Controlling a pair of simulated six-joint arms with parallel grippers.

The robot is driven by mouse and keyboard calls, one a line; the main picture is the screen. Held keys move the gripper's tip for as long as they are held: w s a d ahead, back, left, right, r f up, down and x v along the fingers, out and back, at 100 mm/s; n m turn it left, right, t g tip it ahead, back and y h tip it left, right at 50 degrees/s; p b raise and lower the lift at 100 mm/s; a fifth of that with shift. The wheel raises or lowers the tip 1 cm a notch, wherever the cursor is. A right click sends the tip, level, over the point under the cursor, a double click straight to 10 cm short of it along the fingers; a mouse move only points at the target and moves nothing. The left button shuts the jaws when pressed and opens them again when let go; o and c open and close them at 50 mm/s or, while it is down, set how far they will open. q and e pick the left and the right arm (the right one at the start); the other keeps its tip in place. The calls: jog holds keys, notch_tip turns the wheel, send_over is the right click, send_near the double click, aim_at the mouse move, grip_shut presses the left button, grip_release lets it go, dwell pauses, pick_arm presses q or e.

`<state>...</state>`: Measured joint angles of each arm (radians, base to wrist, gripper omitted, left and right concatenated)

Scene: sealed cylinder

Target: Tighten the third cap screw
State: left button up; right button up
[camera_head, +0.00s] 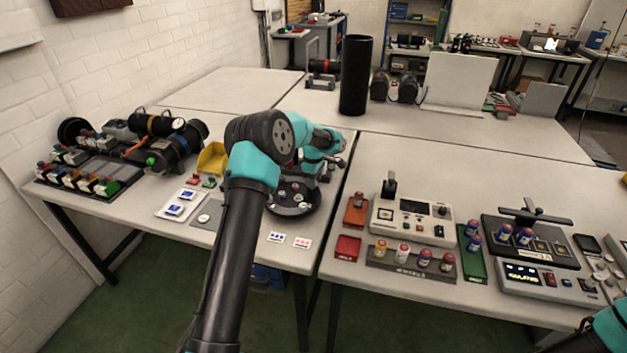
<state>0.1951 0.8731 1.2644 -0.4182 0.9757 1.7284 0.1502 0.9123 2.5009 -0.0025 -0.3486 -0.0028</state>
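A round black cap (291,210) lies on the left front table, near the seam with the right table. A few small pale screw heads (303,206) show on its top, too small to tell how far each is seated. My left arm reaches up from the bottom of the view and covers part of the cap. My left gripper (325,172) is over the far right edge of the cap, partly hidden by its own wrist. I cannot tell whether its fingers are open or touch a screw. Only a bit of my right arm shows at the bottom right; its gripper is out of view.
A tall black cylinder (356,76) stands on the rear table. A motor-like assembly (165,140) and a yellow bin (212,157) are to the left. A grey control box (411,219) and a rack of capped bottles (410,262) fill the right table's front.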

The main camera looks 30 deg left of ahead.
pick_arm(q)
jog(key=c, duration=0.6)
